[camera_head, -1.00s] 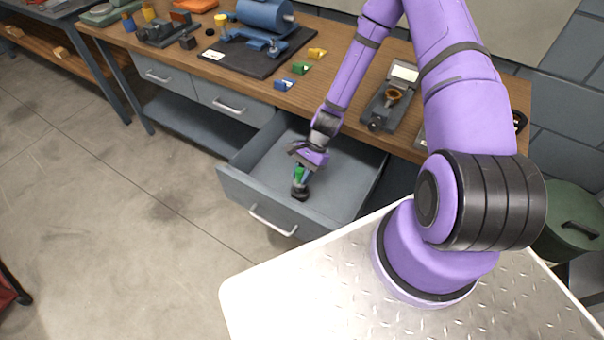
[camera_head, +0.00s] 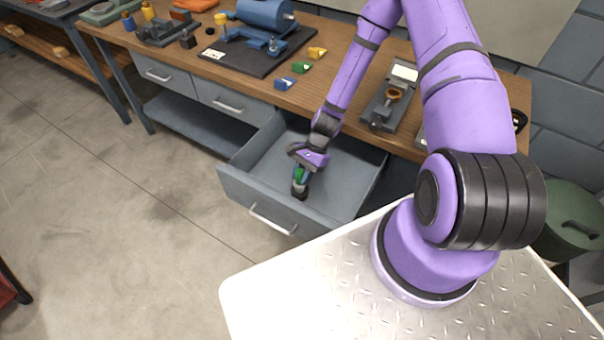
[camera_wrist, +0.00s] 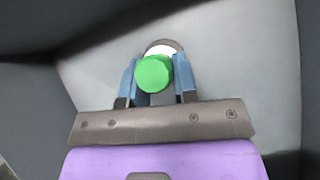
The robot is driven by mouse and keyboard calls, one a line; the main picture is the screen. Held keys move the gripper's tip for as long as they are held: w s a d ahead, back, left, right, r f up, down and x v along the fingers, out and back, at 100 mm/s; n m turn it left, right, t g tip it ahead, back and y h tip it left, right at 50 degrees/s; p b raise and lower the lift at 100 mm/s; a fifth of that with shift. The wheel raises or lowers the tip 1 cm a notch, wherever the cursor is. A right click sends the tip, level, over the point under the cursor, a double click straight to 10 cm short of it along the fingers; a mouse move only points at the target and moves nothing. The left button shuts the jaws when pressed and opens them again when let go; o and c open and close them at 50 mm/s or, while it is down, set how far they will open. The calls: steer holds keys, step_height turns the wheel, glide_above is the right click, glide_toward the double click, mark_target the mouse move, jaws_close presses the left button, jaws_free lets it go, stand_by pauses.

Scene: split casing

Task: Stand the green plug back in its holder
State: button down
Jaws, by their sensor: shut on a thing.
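The green plug (camera_head: 299,174) is in the open drawer (camera_head: 344,188), between the fingers of my gripper (camera_head: 300,181). In the wrist view the round green end of the plug (camera_wrist: 153,74) shows between the two blue fingers of my gripper (camera_wrist: 156,82), which is shut on it. A pale round edge shows just behind the plug. A dark piece lies at the fingertips in the head view; I cannot tell whether it is part of my gripper. The plug's lower part is hidden. I cannot make out its holder with certainty.
A black mat with a blue machine (camera_head: 264,14) stands behind. A grey device (camera_head: 388,105) stands right of my forearm. The drawer walls surround my gripper.

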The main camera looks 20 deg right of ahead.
mark_target(299, 171)
steer(key=shift+f, duration=1.4)
stand_by(0.8)
steer(key=c, duration=0.8)
jaws_free()
steer(key=shift+r, duration=4)
